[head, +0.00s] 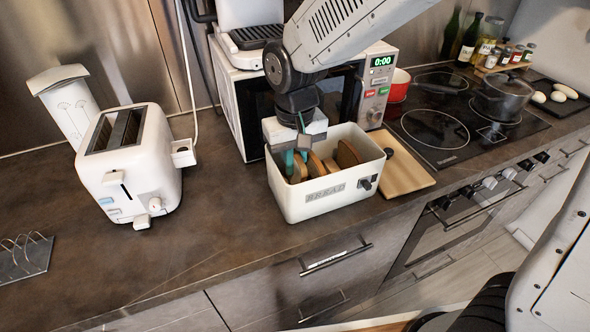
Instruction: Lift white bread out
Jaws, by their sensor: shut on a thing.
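A white bread box (318,207) marked "BREAD" stands open on the dark counter. Several tan and brown bread slices (347,154) stand on edge inside it. My gripper (296,160) reaches down into the left part of the box, and its teal fingers are shut on a bread slice (299,168) at the left end. The slice is still inside the box, partly hidden by the fingers. I cannot tell from its colour which kind of bread it is.
A white toaster (132,165) stands left of the box, with clear counter between them. A microwave (244,105) is close behind the box. A wooden board (402,170) lies right of it, beside the cooktop (440,130). A toast rack (25,258) is at far left.

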